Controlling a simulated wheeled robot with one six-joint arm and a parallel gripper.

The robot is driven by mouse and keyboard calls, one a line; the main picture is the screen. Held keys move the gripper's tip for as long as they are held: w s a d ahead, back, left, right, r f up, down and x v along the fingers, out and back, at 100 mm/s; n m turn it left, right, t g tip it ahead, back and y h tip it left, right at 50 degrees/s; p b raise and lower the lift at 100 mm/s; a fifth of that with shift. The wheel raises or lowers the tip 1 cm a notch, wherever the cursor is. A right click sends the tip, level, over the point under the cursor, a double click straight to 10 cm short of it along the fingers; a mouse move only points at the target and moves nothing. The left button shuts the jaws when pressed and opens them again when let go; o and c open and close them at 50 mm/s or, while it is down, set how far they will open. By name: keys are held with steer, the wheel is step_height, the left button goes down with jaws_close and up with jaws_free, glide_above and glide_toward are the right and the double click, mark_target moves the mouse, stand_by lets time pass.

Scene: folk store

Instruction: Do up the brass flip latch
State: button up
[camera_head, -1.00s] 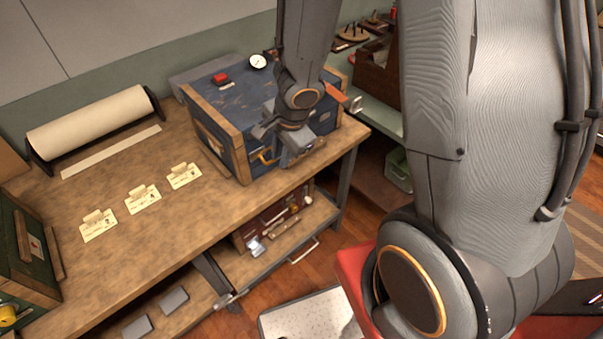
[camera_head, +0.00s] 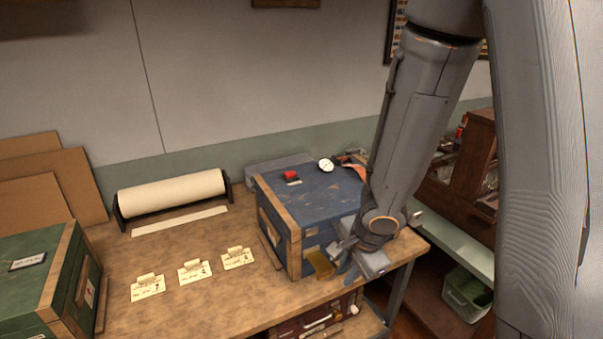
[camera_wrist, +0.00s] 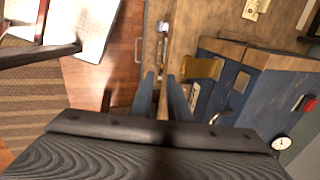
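The blue wooden chest (camera_head: 318,205) with bare wood edge strips stands on the bench with its lid down. The brass flip latch (camera_head: 320,262) shows as a yellow-brown plate on its front, left of my gripper. In the wrist view the brass plate (camera_wrist: 203,67) juts out from the chest's front (camera_wrist: 232,85). My gripper (camera_head: 346,260) is in front of the chest, close to the latch. In the wrist view its two fingers (camera_wrist: 163,85) are apart, with nothing seen gripped, and the plate lies just right of them. Whether a finger touches the plate cannot be told.
A green chest (camera_head: 40,280) stands at the left, with several paper tags (camera_head: 193,270) between the chests. A paper roll (camera_head: 170,193) lies behind. A red item (camera_head: 290,176) and a round dial (camera_head: 326,165) sit on the blue lid. The bench (camera_head: 225,300) is otherwise mostly clear.

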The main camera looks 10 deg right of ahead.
steer(key=s+d+n+b, duration=0.1)
steer(key=n+b, duration=0.2)
steer(key=n, duration=0.1)
steer(key=s+d+n+g+b, duration=0.1)
steer(key=n+b, duration=0.2)
steer(key=n, duration=0.2)
steer(key=s+d+n+h+b, duration=0.1)
steer(key=n+b, duration=0.3)
steer(key=shift+d+f, duration=0.35)
steer(key=shift+s+a+n+g, duration=0.15)
steer(key=shift+a+n+g, duration=0.15)
steer(key=shift+n, duration=0.3)
jaws_close()
steer(key=shift+d, duration=0.1)
